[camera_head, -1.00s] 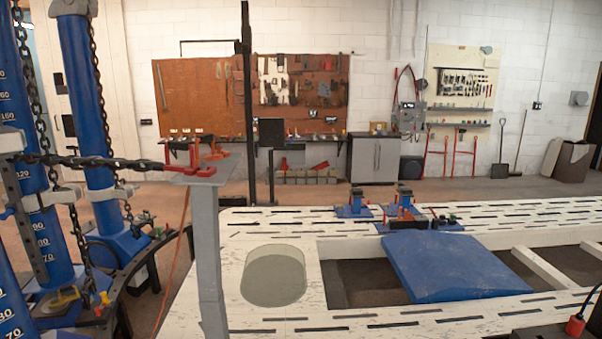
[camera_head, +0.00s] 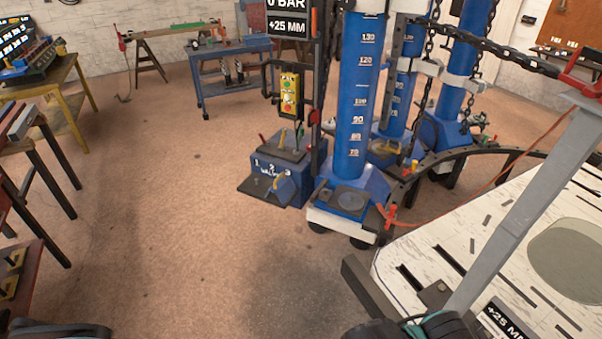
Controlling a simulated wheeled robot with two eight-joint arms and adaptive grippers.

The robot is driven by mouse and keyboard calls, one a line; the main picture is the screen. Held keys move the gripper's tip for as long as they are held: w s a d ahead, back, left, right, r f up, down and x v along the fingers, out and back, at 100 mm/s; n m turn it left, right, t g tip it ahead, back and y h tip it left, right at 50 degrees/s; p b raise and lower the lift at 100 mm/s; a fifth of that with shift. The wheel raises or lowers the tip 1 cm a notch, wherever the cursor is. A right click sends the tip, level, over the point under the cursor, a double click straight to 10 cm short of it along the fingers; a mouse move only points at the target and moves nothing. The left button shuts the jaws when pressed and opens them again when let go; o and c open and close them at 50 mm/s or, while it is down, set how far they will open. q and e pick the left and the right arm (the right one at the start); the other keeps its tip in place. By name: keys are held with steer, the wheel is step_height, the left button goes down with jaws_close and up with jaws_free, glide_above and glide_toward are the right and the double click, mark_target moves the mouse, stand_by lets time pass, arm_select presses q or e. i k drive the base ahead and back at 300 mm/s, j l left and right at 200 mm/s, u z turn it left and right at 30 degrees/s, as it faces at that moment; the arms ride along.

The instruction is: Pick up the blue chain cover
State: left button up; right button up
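I cannot make out a separate piece that is clearly the blue chain cover. A dark chain (camera_head: 497,44) runs from the blue towers toward a red clamp (camera_head: 580,80) on a grey post (camera_head: 525,210) at the right. The nearest blue tower (camera_head: 357,100) stands upright with white number marks. Other chain lengths hang beside the towers behind it. Neither gripper's fingers show. Only dark, rounded parts of my arms show at the bottom edge, at the lower left and lower right of centre.
The white slotted bench (camera_head: 440,235) fills the lower right. A control stand with a yellow pendant (camera_head: 289,95) is left of the towers. A blue cart (camera_head: 232,72) and a yellow table (camera_head: 65,95) stand farther back. The floor at centre left is clear.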

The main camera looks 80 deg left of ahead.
mark_target(283, 186)
steer(key=u, duration=2.8)
steer(key=z, duration=1.7)
steer(key=u, duration=1.7)
steer(key=i+l, duration=0.1)
steer(key=i, duration=0.95)
steer(key=i+l, duration=0.1)
steer(key=i, duration=1)
steer(key=j+u, duration=0.05)
